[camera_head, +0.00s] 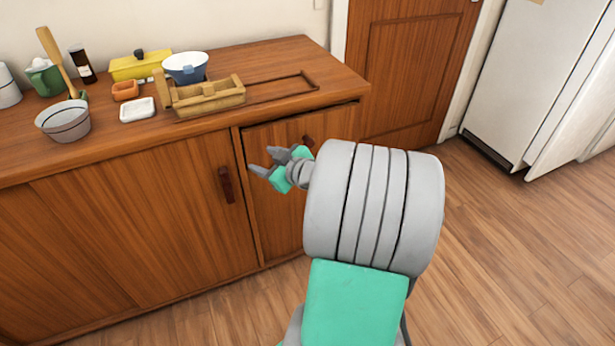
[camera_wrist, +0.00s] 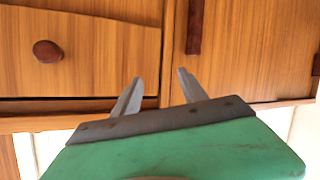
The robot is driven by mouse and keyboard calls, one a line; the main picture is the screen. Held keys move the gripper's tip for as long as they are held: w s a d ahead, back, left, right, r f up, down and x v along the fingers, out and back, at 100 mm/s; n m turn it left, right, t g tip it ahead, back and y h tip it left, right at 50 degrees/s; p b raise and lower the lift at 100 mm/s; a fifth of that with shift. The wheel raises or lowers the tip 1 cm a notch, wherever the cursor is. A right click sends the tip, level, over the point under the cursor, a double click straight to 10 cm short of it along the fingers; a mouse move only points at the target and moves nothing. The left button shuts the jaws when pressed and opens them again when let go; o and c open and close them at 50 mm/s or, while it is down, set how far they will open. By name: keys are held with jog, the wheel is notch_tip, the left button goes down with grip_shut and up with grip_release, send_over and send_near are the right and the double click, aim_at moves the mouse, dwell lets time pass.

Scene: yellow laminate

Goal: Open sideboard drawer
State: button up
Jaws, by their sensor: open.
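The wooden sideboard (camera_head: 120,228) fills the left of the head view, with a wide front panel bearing a dark upright handle (camera_head: 226,184) and a narrower panel at its right end. My gripper (camera_head: 265,162) is in front of the narrower panel, partly covering it and its dark handle (camera_head: 308,142). In the wrist view my gripper (camera_wrist: 158,90) has its fingers apart with nothing between them. A drawer-like front (camera_wrist: 95,65) with a round dark knob (camera_wrist: 48,50) is left of the fingers. A dark upright handle (camera_wrist: 195,25) is above them. I cannot tell whether the fingers touch the wood.
A white fridge (camera_head: 520,75) stands back right. Wood floor (camera_head: 500,250) at right is clear.

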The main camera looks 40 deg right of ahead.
aim_at(310, 144)
jog(key=s+d+f+m+t+h+b, duration=0.1)
jog(key=s+d+f+t+h+b, duration=0.15)
jog(key=d, duration=0.45)
jog(key=s+d+f+m+t+h+b, duration=0.1)
jog(key=s+d+f+m+h+b, duration=0.15)
jog(key=d, duration=0.35)
jog(key=shift+n+h, duration=0.35)
jog(key=shift+h, duration=0.05)
jog(key=w+d, duration=0.1)
jog(key=w, duration=0.1)
jog(key=w+d+r, duration=0.1)
jog(key=w, duration=0.1)
jog(key=w+d+p, duration=0.1)
jog(key=w, duration=0.1)
jog(key=shift+w+r, duration=0.3)
jog(key=shift+w, duration=0.05)
jog(key=shift+c, duration=0.3)
grip_shut()
